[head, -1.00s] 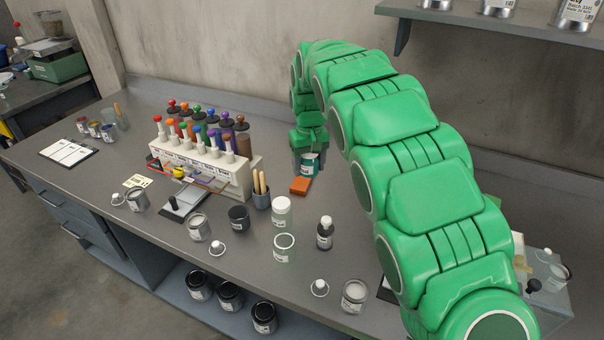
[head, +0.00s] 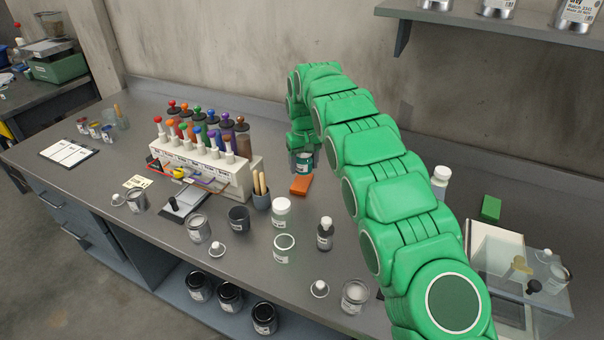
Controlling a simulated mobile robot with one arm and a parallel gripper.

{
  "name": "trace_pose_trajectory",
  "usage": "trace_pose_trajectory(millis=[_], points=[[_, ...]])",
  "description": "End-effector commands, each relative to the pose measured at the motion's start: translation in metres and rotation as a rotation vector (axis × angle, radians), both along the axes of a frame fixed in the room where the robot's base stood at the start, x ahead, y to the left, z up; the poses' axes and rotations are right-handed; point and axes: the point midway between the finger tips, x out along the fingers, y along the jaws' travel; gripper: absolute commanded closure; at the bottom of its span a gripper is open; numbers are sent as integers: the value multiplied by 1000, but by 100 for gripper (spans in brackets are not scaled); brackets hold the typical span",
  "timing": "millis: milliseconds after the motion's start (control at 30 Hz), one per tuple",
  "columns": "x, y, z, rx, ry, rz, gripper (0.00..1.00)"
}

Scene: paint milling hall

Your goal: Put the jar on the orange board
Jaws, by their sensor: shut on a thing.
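My gripper (head: 303,158) is at the back middle of the bench, shut on a small jar (head: 304,164) with a teal band and a pale label. The gripper and green arm hide the jar's upper part. The orange board (head: 300,184), a small flat orange piece, lies on the bench just in front of and below the jar in the picture. The jar appears apart from the board; whether its base touches the bench is unclear.
A rack of coloured-topped bottles (head: 200,166) and a cup of wooden sticks (head: 262,194) stand left of the board. A white-lidded jar (head: 281,212), open jar (head: 284,249) and dark bottle (head: 325,234) stand in front. A green block (head: 491,208) lies right.

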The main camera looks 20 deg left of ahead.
Motion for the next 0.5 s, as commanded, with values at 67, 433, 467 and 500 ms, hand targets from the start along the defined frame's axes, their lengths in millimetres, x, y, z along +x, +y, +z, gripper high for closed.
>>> trace_pose_trajectory(millis=[67, 433, 467, 500], points=[[4, 4, -8, 1, 1, 0, 72], [17, 13, -26, 0, 0, 1, 72], [18, 13, -26, 0, 0, 1, 72], [18, 13, -26, 0, 0, 1, 72]])
